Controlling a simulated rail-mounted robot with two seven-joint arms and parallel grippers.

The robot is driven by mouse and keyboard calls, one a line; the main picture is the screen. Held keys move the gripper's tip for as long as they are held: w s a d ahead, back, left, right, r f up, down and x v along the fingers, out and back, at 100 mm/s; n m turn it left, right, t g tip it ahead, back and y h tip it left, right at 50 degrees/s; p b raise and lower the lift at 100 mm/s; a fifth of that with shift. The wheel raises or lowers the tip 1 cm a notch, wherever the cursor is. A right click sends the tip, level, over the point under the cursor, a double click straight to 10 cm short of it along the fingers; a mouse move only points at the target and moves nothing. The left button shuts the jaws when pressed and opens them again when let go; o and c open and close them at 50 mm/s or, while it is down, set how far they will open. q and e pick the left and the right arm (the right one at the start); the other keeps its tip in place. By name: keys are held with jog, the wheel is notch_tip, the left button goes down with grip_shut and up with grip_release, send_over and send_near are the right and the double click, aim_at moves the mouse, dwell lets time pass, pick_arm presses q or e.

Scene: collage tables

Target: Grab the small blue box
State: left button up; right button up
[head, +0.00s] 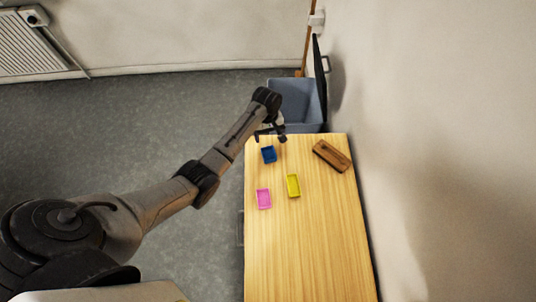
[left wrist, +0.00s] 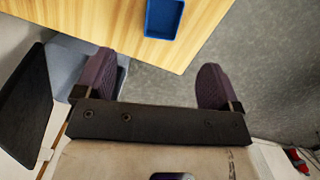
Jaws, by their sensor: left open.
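The small blue box (head: 268,155) is an open-topped box on the wooden table (head: 305,250), near the table's far left corner. It also shows at the top of the left wrist view (left wrist: 163,18), beyond my fingertips. My left gripper (head: 270,136) is just past the box, at the far edge of the table. In the left wrist view its two fingers (left wrist: 157,80) are wide apart with nothing between them. The box and the gripper are apart. My right gripper does not show in either view.
A yellow box (head: 293,186) and a pink box (head: 264,199) lie nearer on the table. A brown wooden object (head: 331,156) lies to the right. A grey-blue bin (head: 298,103) stands beyond the far edge. A wall borders the right side. The near table is clear.

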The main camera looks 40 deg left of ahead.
pick_arm(q)
jog(key=b, duration=0.2)
send_near(269, 156)
jog(key=shift+d+f, duration=0.35)
jog(key=shift+d, duration=0.05)
jog(key=shift+f, duration=0.85)
jog(key=f, duration=0.1)
jog(key=f+b, duration=0.2)
jog(key=f, duration=0.1)
jog(key=shift+s+d+f, duration=0.1)
jog(key=shift+s+f, duration=0.05)
jog(key=shift+s, duration=0.25)
jog(key=shift+d+f, duration=0.1)
jog(key=shift+f, duration=0.3)
jog(key=c, duration=1)
jog(key=shift+r, duration=0.15)
